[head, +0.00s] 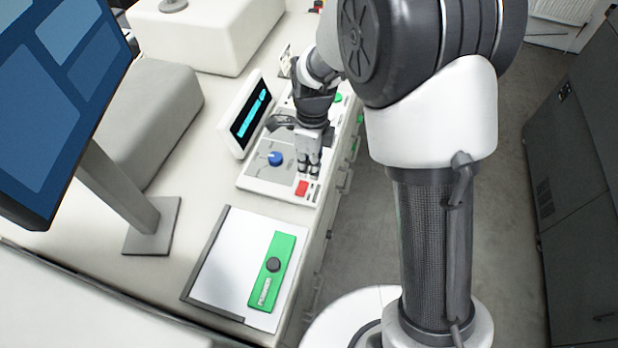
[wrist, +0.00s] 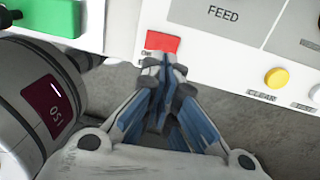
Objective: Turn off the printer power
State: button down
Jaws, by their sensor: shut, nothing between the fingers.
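The printer's control panel (head: 258,186) is light-coloured, with a blue knob (head: 276,158) and a red square button (head: 301,188) near its front corner. My gripper (head: 309,171) points down over the panel, just behind the red button in the head view. In the wrist view the closed fingertips (wrist: 161,62) lie at the lower edge of the red button (wrist: 163,41) and overlap it slightly. I cannot tell whether they touch it. The fingers are shut and empty. A small label beside the red button is mostly hidden by the fingers.
A tilted display (head: 247,117) stands behind the panel. A green block with a black knob (head: 273,264) lies on a white sheet. A monitor stand (head: 152,229) is at left; open floor (head: 375,235) lies right.

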aim_at(305, 192)
notch_tip(305, 192, up, 7)
jog(key=shift+w+d, duration=0.15)
jog(key=shift+w, duration=0.2)
jog(key=f, duration=0.3)
jog(key=s+a+f+b, duration=0.1)
jog(key=f, duration=0.3)
jog(key=s+f+b, duration=0.1)
jog(key=f, duration=0.3)
jog(key=shift+s+a+f, duration=0.1)
jog(key=shift+a+f, duration=0.1)
dwell(0.4)
